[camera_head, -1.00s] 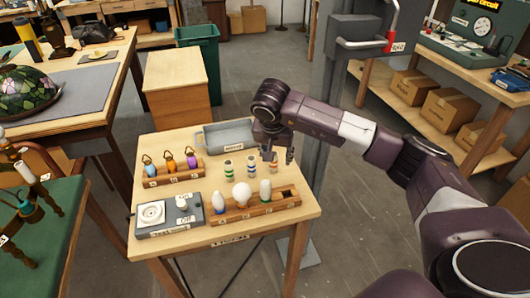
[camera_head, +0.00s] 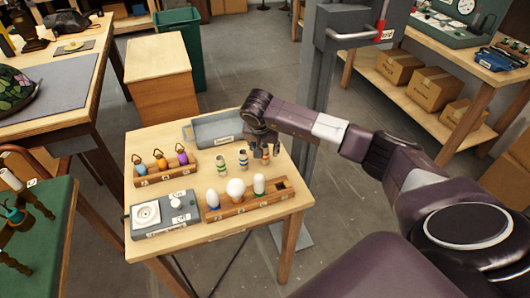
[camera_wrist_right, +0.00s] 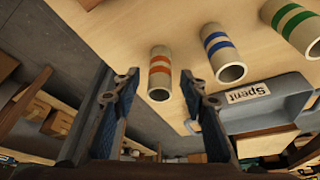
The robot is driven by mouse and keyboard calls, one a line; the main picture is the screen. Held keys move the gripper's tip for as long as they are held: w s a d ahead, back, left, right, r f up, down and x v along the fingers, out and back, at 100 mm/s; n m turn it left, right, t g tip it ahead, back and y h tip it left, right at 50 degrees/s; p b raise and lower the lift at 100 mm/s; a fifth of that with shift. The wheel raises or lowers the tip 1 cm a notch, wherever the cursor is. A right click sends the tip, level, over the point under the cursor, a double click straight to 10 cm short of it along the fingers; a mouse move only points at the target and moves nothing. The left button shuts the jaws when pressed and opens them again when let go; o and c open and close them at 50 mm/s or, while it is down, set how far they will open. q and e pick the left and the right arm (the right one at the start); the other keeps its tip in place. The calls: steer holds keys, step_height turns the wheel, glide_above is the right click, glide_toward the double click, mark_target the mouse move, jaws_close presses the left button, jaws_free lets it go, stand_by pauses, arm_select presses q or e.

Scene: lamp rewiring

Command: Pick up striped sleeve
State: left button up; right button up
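Three white sleeves with coloured stripes stand upright on the small wooden table (camera_head: 150,213). The green-striped sleeve (camera_head: 221,167) is left, the blue-striped one (camera_head: 243,162) is in the middle. The orange-striped sleeve (camera_head: 265,156) is at the right, partly hidden by my right gripper (camera_head: 264,151). In the wrist view the right gripper (camera_wrist_right: 158,84) is open, with a finger to each side of the orange-striped sleeve (camera_wrist_right: 160,72). Gaps show on both sides; whether the fingertips reach it in depth I cannot tell. The left gripper is out of view.
A grey tray (camera_head: 187,133) labelled "Spent" in the wrist view lies behind the sleeves. A grey switch box (camera_head: 150,233) sits front left.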

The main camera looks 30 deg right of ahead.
steer(key=shift+s, duration=0.1)
steer(key=shift+c, duration=0.7)
steer(key=c, duration=0.7)
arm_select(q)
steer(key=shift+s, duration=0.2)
arm_select(e)
steer(key=shift+c, duration=0.2)
steer(key=shift+r, duration=0.1)
